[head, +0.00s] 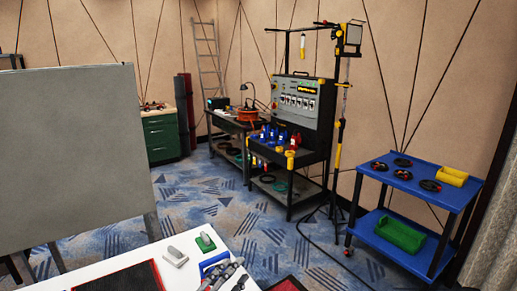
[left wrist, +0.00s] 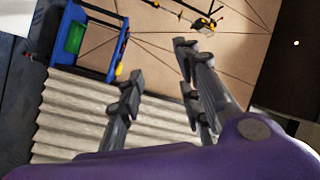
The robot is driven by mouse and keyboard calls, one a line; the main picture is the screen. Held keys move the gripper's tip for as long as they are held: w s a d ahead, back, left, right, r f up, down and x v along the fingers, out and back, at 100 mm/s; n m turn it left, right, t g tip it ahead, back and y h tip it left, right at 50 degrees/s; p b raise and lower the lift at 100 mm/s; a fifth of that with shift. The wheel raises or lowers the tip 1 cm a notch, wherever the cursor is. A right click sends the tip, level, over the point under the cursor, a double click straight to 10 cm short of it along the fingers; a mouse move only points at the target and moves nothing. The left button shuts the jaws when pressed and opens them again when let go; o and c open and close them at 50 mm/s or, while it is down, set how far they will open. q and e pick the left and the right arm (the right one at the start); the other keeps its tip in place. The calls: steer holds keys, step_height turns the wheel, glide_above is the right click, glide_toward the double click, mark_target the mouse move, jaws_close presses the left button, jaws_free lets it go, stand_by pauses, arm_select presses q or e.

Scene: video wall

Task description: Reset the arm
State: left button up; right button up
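My left gripper shows large in the left wrist view (left wrist: 158,80). Its dark grey fingers are spread apart with nothing between them. In the head view a grey part that looks like this gripper (head: 222,275) shows at the bottom edge, over the white table (head: 120,263). Its fingertips are hard to make out there. My right gripper is in neither view.
The white table holds a red-edged black mat (head: 118,278), a grey block (head: 175,257), a green block (head: 205,242) and a blue item (head: 213,262). A large grey panel (head: 75,150) stands left. A blue cart (head: 415,175) stands right. Patterned carpet is open between.

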arm_select(q)
steer(key=s+a+f+n+g+y, duration=0.1)
steer(key=s+a+f+n+y, duration=0.55)
steer(key=f, duration=0.45)
steer(key=s+a+f+n+g, duration=0.2)
steer(key=s+f, duration=0.3)
steer(key=s, duration=0.4)
steer(key=s+a+f+n+g+y+p, duration=0.1)
steer(key=s+f+n, duration=0.3)
steer(key=s, duration=0.6)
steer(key=s+a+f+n+g+y, duration=0.1)
steer(key=s+a+f+n+g, duration=0.2)
steer(key=s+f, duration=0.3)
steer(key=s+n, duration=0.1)
steer(key=s, duration=0.2)
steer(key=shift+s+a+f+p, duration=0.3)
steer(key=shift+s+a, duration=0.05)
steer(key=shift+s, duration=0.05)
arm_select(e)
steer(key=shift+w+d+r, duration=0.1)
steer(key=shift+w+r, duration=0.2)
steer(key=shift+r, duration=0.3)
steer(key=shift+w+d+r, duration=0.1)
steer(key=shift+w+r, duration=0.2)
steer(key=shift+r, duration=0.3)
arm_select(q)
steer(key=shift+y, duration=0.25)
